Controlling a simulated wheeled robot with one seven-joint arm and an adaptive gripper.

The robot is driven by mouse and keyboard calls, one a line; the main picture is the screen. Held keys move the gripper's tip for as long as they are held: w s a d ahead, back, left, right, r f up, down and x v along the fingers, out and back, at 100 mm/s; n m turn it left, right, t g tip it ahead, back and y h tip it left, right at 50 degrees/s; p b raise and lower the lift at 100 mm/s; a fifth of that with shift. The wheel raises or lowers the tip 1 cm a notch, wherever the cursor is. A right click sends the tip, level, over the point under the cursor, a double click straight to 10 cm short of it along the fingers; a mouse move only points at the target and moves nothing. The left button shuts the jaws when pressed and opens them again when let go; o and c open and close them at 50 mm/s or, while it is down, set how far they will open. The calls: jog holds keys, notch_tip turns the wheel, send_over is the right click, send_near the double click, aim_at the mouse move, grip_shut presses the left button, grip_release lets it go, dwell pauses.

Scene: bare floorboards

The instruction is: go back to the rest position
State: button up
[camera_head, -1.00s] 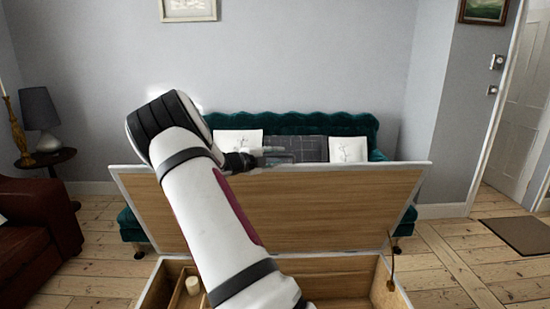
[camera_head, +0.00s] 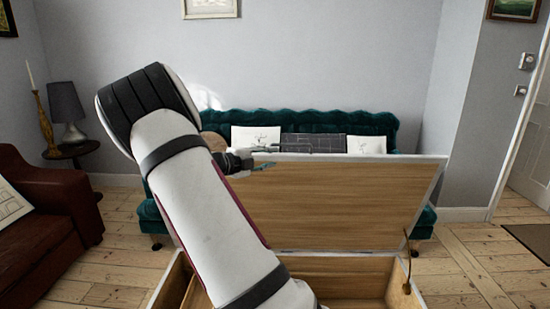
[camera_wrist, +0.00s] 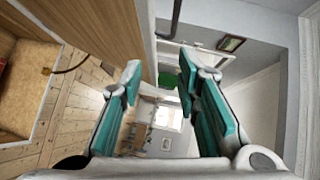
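My gripper (camera_head: 268,158) is small in the head view, beside the top edge of a raised wooden lid. My white arm hides part of the lid and the sofa. In the wrist view my gripper (camera_wrist: 160,78) has its two teal-padded fingers spread apart, with nothing between them. The chest lid (camera_head: 330,205) stands open, and its brown inner face also shows in the wrist view (camera_wrist: 110,30). The chest (camera_head: 400,290) is open below it, partly cut off by the frame.
A green sofa (camera_head: 300,118) with cushions stands behind the lid. A dark red armchair (camera_head: 50,185) and a side table with a lamp (camera_head: 68,105) are at left. A doormat (camera_head: 530,240) lies on clear floorboards at right.

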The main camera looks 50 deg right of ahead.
jog(key=shift+a, duration=0.1)
dwell(0.5)
jog(key=s+a+r+n+t+y, duration=0.1)
jog(key=s+a+n+t+y, duration=0.1)
jog(key=s+a+n+y, duration=0.3)
jog(key=s+a+r+n+t+y, duration=0.1)
jog(key=s+a+n+y, duration=0.4)
jog(key=s+a+n, duration=0.9)
jog(key=s+a+r+n+t+y, duration=0.1)
jog(key=s+a+n+t+y, duration=0.2)
jog(key=s+a+n+y, duration=0.3)
jog(key=s+a+n, duration=0.2)
jog(key=a+n, duration=0.3)
jog(key=a, duration=0.3)
jog(key=s+a+n, duration=0.2)
jog(key=a+n, duration=0.3)
jog(key=a, duration=0.3)
jog(key=shift+a+r+n, duration=0.35)
jog(key=shift+r+n, duration=0.05)
